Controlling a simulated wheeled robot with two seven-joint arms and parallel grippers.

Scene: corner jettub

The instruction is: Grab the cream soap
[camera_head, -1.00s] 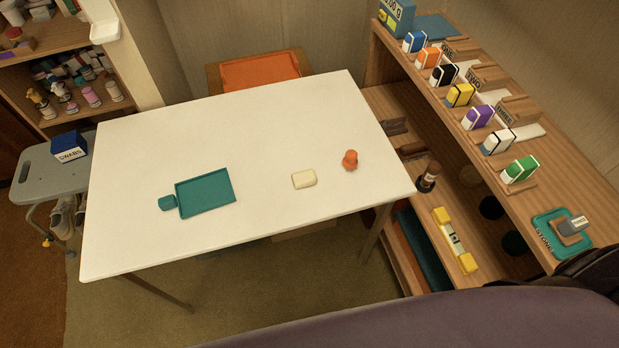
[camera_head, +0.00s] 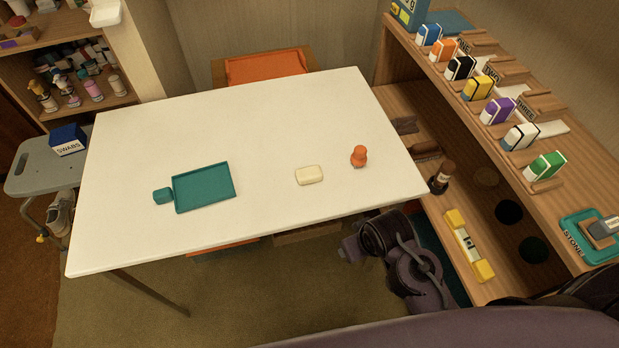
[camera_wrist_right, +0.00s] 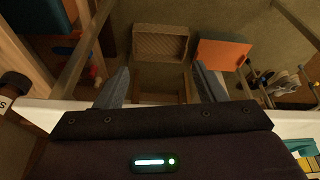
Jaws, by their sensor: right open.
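The cream soap (camera_head: 309,175) is a small pale block lying flat on the white table (camera_head: 240,120), right of the middle. An orange peg-like figure (camera_head: 359,156) stands just right of it. My right arm shows in the head view below the table's front right edge, apart from the soap; its fingertips cannot be made out there. In the right wrist view my right gripper (camera_wrist_right: 162,84) is open, with two grey fingers spread and nothing between them. The soap is not seen in that view. My left gripper is in no view.
A teal tray (camera_head: 204,187) with a small teal block (camera_head: 163,196) lies on the table's left half. A wooden shelf (camera_head: 480,130) with several coloured boxes stands at right, with a dark bottle (camera_head: 441,177) near the table corner.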

